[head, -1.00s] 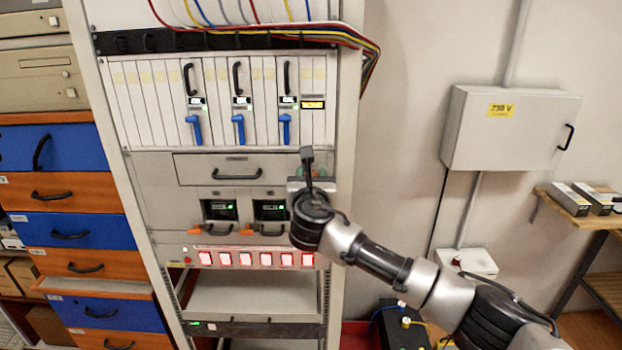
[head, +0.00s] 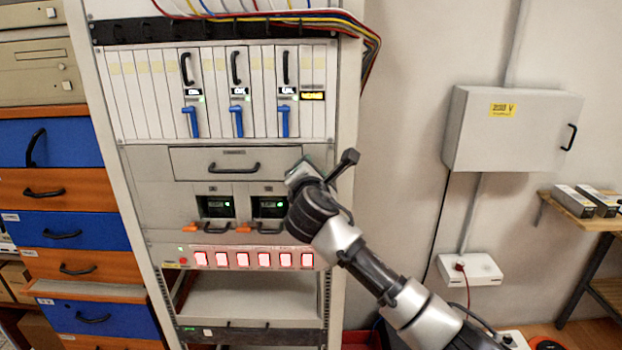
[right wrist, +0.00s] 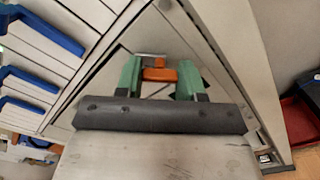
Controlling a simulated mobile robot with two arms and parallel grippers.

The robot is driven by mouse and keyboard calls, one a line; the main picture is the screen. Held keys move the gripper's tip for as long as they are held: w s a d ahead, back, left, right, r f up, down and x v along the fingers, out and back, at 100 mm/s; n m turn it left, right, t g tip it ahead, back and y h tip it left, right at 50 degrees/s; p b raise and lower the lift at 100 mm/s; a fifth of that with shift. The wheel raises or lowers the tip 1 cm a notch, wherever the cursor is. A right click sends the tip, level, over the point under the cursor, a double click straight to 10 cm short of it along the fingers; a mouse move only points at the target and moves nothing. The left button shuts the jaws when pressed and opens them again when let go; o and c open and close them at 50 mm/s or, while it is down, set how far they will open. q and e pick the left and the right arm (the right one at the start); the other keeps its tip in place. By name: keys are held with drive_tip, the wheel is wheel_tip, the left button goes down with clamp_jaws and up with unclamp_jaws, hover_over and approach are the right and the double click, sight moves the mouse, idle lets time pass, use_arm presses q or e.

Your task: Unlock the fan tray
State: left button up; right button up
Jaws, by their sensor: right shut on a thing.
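The fan tray appears to be the wide grey drawer front (head: 190,164) with a black handle, flush in the rack below the row of cards. My right gripper (head: 298,172) is at the right end of this front and hides what lies there in the head view. In the right wrist view, the green fingers of my right gripper (right wrist: 159,78) are shut on a small orange latch (right wrist: 158,74) in front of a grey panel. The gripper is rolled, with its wrist camera pointing out to the upper right. My left gripper is not in view.
Above are cards with blue levers (head: 237,121). A grey wall box (head: 510,130) hangs at right. Cables (head: 330,22) drape over the rack's top right.

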drive_tip(key=shift+f+m+b, duration=0.15)
drive_tip(key=shift+m+b, duration=1.65)
drive_tip(key=shift+m, duration=2.5)
drive_tip(key=o, duration=0.9)
